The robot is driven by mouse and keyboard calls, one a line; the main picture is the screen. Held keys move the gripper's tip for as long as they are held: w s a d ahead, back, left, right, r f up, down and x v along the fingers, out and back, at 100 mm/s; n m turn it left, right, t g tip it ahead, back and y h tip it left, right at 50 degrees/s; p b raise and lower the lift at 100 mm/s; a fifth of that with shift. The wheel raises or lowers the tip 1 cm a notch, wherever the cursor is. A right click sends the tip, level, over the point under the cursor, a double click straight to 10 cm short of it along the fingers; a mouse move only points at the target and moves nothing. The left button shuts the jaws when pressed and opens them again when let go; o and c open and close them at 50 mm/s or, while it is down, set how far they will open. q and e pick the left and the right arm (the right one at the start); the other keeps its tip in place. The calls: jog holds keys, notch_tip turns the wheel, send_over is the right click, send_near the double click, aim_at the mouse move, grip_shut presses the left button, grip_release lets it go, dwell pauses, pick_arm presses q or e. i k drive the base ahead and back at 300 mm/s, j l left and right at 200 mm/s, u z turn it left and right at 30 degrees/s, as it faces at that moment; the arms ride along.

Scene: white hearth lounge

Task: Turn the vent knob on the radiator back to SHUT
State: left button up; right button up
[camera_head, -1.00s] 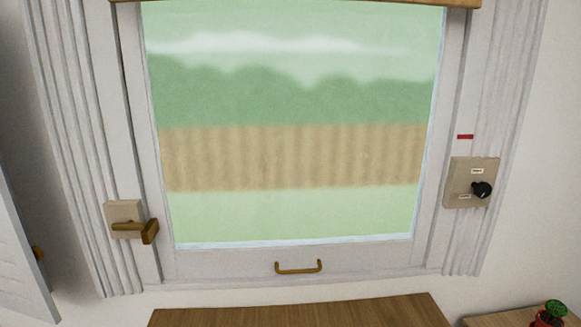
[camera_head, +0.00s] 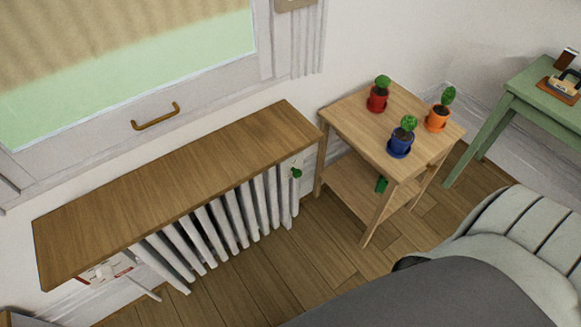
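The white ribbed radiator (camera_head: 228,222) stands under the window, beneath a wooden shelf (camera_head: 180,195). A small green knob (camera_head: 296,173) sits at its right end, just below the shelf's corner. At the left end, partly under the shelf, is a pale plate with red markings (camera_head: 122,269) and a small white knob-like part (camera_head: 104,271). A white lever-like piece (camera_head: 143,288) sticks out beside it. The lettering is too small to read, so I cannot tell which part is the vent knob or how it is set. Neither of my grippers is in view.
A wooden side table (camera_head: 345,115) right of the radiator holds red (camera_head: 377,101), blue (camera_head: 400,145) and orange (camera_head: 437,119) plant pots. A green table (camera_head: 540,115) stands far right. Wooden floor (camera_head: 310,255) lies open before the radiator.

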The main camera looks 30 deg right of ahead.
aim_at(297, 173)
jog(key=z, duration=1.05)
